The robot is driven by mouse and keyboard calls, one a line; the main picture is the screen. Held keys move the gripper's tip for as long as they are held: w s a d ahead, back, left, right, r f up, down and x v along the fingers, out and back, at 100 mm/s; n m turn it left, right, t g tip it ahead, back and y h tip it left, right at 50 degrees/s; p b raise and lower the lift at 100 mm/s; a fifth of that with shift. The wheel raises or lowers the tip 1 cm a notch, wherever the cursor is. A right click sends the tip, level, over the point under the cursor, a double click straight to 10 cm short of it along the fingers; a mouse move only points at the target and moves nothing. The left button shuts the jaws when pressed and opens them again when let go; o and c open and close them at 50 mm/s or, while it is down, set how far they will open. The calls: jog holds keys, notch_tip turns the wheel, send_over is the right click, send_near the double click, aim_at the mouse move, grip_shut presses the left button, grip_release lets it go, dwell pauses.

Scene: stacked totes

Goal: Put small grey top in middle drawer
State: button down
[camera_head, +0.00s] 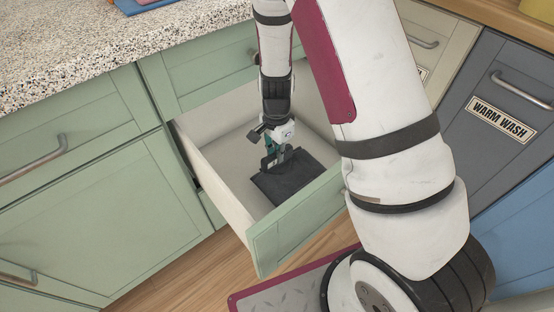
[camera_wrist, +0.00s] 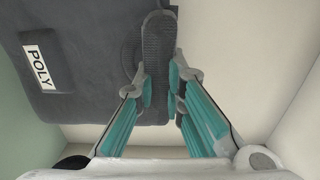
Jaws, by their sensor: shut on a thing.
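In the wrist view the grey top (camera_wrist: 75,90) shows a white "POLY" label and fills the upper left. My gripper (camera_head: 275,163) reaches down into the drawer. In the wrist view my gripper's fingers (camera_wrist: 160,95) are shut on a narrow dark strip of the grey top. The top appears to lie on or just above the drawer floor; I cannot tell which.
Green cabinet fronts (camera_head: 85,205) and a speckled counter (camera_head: 60,50) stand at the left. A grey front labelled "WARM WASH" (camera_head: 505,118) and a blue front (camera_head: 520,235) are at the right. The drawer floor has bare room left of the top.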

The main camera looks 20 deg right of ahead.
notch_tip(320, 180, down, 2)
jog(key=shift+f+b, duration=0.2)
jog(key=shift+b, duration=0.1)
jog(key=shift+r, duration=0.1)
jog(key=c, duration=1.7)
grip_release()
jog(key=shift+o, duration=0.2)
